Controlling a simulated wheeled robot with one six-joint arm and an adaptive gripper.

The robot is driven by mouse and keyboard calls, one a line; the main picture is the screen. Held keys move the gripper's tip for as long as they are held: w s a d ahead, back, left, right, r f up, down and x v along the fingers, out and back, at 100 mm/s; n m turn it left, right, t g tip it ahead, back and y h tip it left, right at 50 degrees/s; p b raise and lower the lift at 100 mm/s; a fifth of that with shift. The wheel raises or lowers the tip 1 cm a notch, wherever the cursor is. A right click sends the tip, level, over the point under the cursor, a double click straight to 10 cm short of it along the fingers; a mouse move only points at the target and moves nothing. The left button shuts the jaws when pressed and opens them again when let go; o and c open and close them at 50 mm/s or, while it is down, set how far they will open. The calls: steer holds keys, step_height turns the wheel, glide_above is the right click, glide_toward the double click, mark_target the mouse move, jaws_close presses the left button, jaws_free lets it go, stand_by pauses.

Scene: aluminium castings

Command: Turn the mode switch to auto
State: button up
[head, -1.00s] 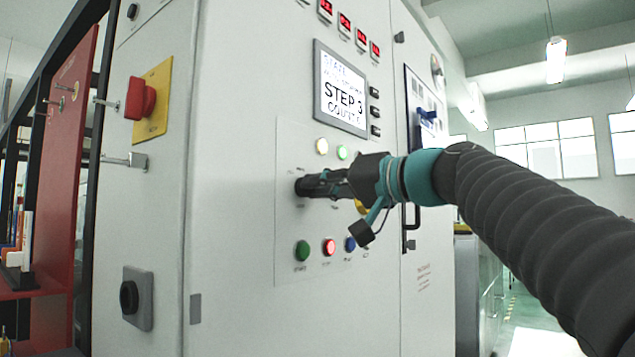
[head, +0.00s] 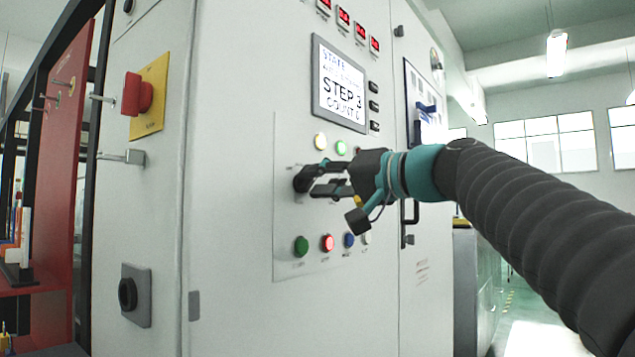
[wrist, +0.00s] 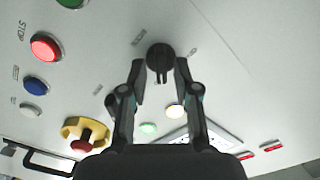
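The mode switch is a round black knob (head: 301,180) on the light grey cabinet panel, left of my gripper in the head view. In the wrist view the knob (wrist: 160,54) sits between my two fingertips, with its grip bar pointing toward my palm. Small labels lie to either side of it, too blurred to read. My gripper (head: 322,178) is open, its fingers spread at the knob. In the wrist view a gap shows between the knob and each finger of my gripper (wrist: 160,66). I cannot tell how deep the fingertips reach along the knob.
A screen (head: 340,85) reading "STEP 3" is above. Lit lamps (head: 320,141) and a row of buttons, including a red one (head: 328,243), flank the knob. A yellow-collared red button (wrist: 82,145) is near my gripper. A red isolator handle (head: 137,94) is at left.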

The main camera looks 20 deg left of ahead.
steer(key=shift+s, duration=0.1)
steer(key=v, duration=1.2)
steer(key=shift+a, duration=0.1)
stand_by(0.3)
